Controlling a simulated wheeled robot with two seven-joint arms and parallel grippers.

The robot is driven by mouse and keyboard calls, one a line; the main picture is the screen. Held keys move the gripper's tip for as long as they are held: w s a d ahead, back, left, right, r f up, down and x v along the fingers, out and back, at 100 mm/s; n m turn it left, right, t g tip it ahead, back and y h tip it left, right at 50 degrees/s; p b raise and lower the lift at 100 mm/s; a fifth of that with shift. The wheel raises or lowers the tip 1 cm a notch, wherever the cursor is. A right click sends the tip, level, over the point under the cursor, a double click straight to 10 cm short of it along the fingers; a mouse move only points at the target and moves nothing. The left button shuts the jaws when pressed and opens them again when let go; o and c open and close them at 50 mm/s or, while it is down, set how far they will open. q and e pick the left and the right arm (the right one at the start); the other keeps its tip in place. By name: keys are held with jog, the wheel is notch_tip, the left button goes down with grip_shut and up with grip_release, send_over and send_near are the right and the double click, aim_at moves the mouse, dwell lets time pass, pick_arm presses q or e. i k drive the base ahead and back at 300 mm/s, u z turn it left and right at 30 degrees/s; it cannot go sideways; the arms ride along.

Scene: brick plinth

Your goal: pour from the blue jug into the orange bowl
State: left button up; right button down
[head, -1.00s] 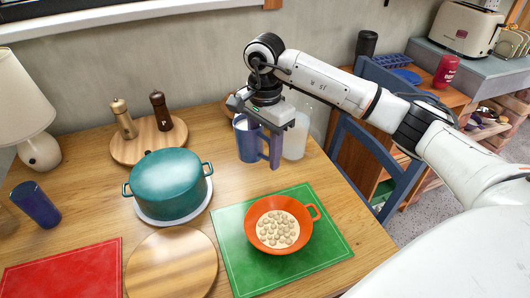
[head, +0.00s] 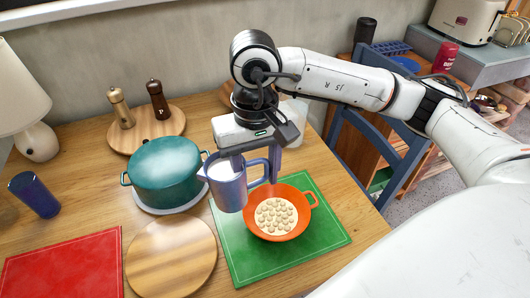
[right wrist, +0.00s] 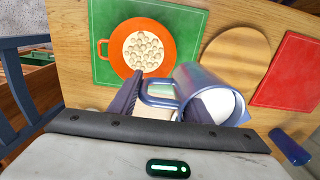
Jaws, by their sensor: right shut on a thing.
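The blue jug (head: 229,190) hangs in my right gripper (head: 254,168), which is shut on its handle. The jug holds something white, and it looks roughly upright in the head view. It is just left of the orange bowl (head: 306,222) and higher than it. The bowl stands on a green board (head: 240,262) and holds round pale pieces in a creamy filling. The right wrist view also shows the jug (right wrist: 196,78) beside the bowl (right wrist: 116,54). My left gripper is in neither view.
A teal pot (head: 168,168) stands close left of the jug. A round wooden board (head: 172,256), a red board (head: 62,268) and a blue cup (head: 36,196) lie further left. A pale container (head: 298,122) stands behind my gripper. A blue chair (head: 392,165) is at the table's right.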

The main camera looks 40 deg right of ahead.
aim_at(278, 212)
jog(key=u, duration=1.5)
jog(key=k, duration=0.9)
jog(key=z, duration=0.95)
jog(key=i, duration=0.5)
jog(key=u, duration=0.05)
